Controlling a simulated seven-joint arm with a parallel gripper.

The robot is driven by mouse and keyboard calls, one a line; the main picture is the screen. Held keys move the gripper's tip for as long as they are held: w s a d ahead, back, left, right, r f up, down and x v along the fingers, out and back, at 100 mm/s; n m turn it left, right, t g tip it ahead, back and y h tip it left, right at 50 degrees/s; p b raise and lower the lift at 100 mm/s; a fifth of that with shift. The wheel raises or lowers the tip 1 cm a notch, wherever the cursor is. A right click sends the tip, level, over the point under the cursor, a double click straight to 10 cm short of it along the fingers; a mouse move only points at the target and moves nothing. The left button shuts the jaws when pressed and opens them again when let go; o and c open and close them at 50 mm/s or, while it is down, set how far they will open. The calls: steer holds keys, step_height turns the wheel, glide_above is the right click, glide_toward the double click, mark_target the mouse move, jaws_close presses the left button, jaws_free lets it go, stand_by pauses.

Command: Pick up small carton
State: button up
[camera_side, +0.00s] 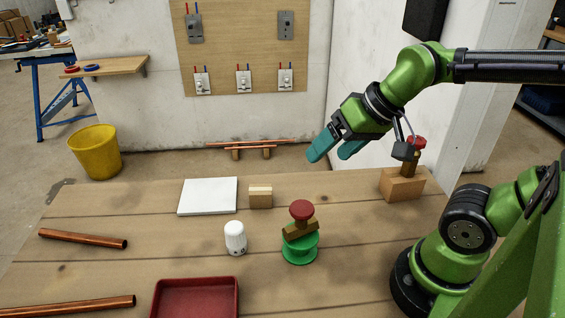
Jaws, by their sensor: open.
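The small carton (260,198) is a brown box with a pale strip along its top. It stands on the wooden table near the middle, just right of a white flat panel. My gripper (333,150) has teal fingers and hangs in the air above the table's back edge, up and to the right of the carton. The fingers are open and apart, with nothing seen between them. The gripper does not touch the carton.
A white panel (208,196), a white valve head (235,238) and a green spool with a red-knobbed brass valve (300,246) surround the carton. A wooden block with another valve (402,184) stands right. Copper pipes (83,238) lie left; a red tray (194,298) sits in front.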

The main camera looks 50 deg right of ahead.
steer(key=w+f+n+g, duration=0.2)
steer(key=w+n+g, duration=0.2)
steer(key=w, duration=0.6)
steer(key=n+g+h, duration=0.2)
steer(key=n, duration=0.6)
glide_above(260, 189)
step_height(260, 189, down, 4)
steer(key=f, duration=1)
steer(key=shift+s+a+f, duration=0.25)
steer(key=shift+f, duration=0.05)
steer(key=shift+w+d+f, duration=0.15)
steer(key=shift+f, duration=1.15)
steer(key=shift+w+d+f, duration=0.1)
steer(key=shift+d+f, duration=0.05)
steer(key=shift+f, duration=1.1)
